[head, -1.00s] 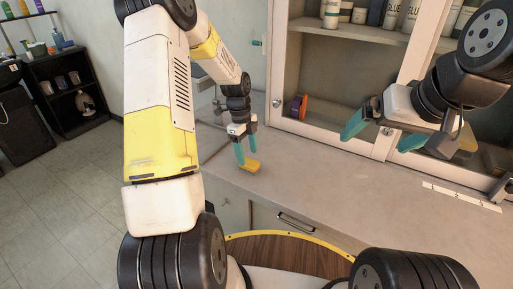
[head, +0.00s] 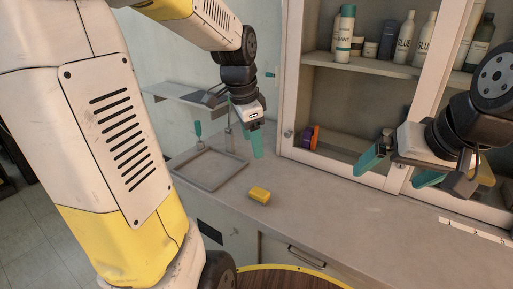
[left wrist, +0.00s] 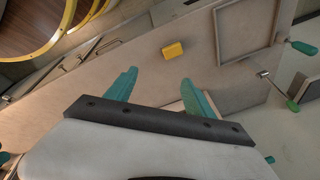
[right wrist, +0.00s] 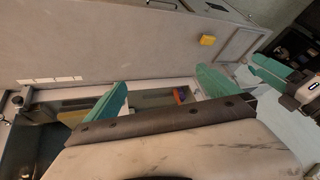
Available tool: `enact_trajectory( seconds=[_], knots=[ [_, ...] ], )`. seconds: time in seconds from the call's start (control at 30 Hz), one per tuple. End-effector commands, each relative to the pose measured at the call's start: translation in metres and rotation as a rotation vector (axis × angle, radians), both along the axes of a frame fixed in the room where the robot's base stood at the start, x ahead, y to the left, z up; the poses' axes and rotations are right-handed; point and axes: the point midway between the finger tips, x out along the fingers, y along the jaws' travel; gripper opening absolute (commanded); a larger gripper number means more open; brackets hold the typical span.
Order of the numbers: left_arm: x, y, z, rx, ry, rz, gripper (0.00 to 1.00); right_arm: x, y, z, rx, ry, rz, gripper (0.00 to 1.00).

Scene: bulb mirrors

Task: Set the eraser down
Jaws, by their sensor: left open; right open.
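The yellow eraser (head: 259,195) lies on the grey counter, near its front edge, with nothing touching it. It also shows in the left wrist view (left wrist: 173,50) and in the right wrist view (right wrist: 207,40). My left gripper (head: 256,145) is open and empty, above the counter and behind the eraser in the head view. In the left wrist view its teal fingers (left wrist: 158,88) are spread, with the eraser beyond them. My right gripper (head: 397,168) is open and empty in front of the cabinet, well to the right of the eraser.
A grey square frame (head: 209,187) lies left of the eraser. A glazed cabinet (head: 291,95) with bottles and a purple-orange item (head: 311,137) stands behind. White labelled strips (head: 476,230) lie on the counter at right. The counter between eraser and strips is clear.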

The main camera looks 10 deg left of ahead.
Motion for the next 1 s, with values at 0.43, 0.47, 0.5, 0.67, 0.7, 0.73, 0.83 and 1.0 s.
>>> enact_trajectory(
  seconds=[0.43,0.47,0.5,0.67,0.7,0.73,0.83,1.0],
  knots=[
    [-0.125,-0.017,0.042,-0.417,-0.154,0.781,0.62,0.000,0.000,0.000,0.000,0.000,0.000,1.00],
    [-0.128,-0.017,0.042,-0.433,-0.153,0.799,0.62,0.000,0.000,0.000,0.000,0.000,0.000,1.00],
    [-0.131,-0.018,0.042,-0.449,-0.154,0.820,0.62,0.000,0.000,0.000,0.000,0.000,0.000,1.00],
    [-0.134,-0.018,0.042,-0.469,-0.152,0.849,0.62,0.000,0.000,0.000,0.000,0.000,0.000,1.00],
    [-0.134,-0.018,0.042,-0.468,-0.152,0.848,0.62,0.000,0.000,0.000,0.000,0.000,0.000,1.00],
    [-0.134,-0.018,0.042,-0.468,-0.152,0.848,0.62,0.000,0.000,0.000,0.000,0.000,0.000,1.00],
    [-0.133,-0.018,0.042,-0.467,-0.152,0.847,0.56,0.000,0.000,0.000,0.000,0.000,0.000,0.94],
    [-0.133,-0.018,0.042,-0.466,-0.152,0.847,0.36,0.000,0.000,0.000,0.000,0.000,0.000,0.61]
  ],
)
